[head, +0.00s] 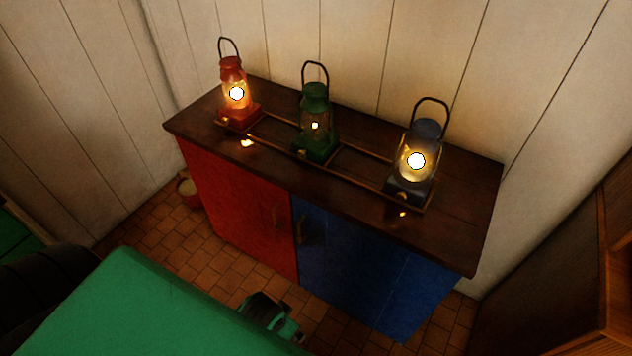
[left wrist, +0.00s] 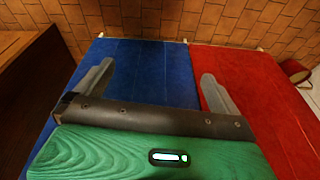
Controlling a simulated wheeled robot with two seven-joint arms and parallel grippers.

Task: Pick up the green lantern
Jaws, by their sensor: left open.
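The green lantern (head: 316,117) stands upright in the middle of the dark wooden cabinet top (head: 455,222), between the red lantern (head: 233,90) and the blue lantern (head: 415,158). Its wire handle stands up and its light is small and dim. My left gripper (head: 290,330) is low in front of the cabinet, well below the lanterns and apart from them. In the left wrist view my left gripper (left wrist: 155,85) is open and empty, its two fingers wide apart before the cabinet doors. No lantern shows in that view. My right gripper is not in view.
The lanterns stand along a thin raised rail frame on the cabinet top. The cabinet has a red door (head: 240,205) and a blue door (head: 350,265). A small red bucket (head: 188,190) sits on the tiled floor at left. A plank wall rises behind; wooden furniture (head: 580,260) stands at right.

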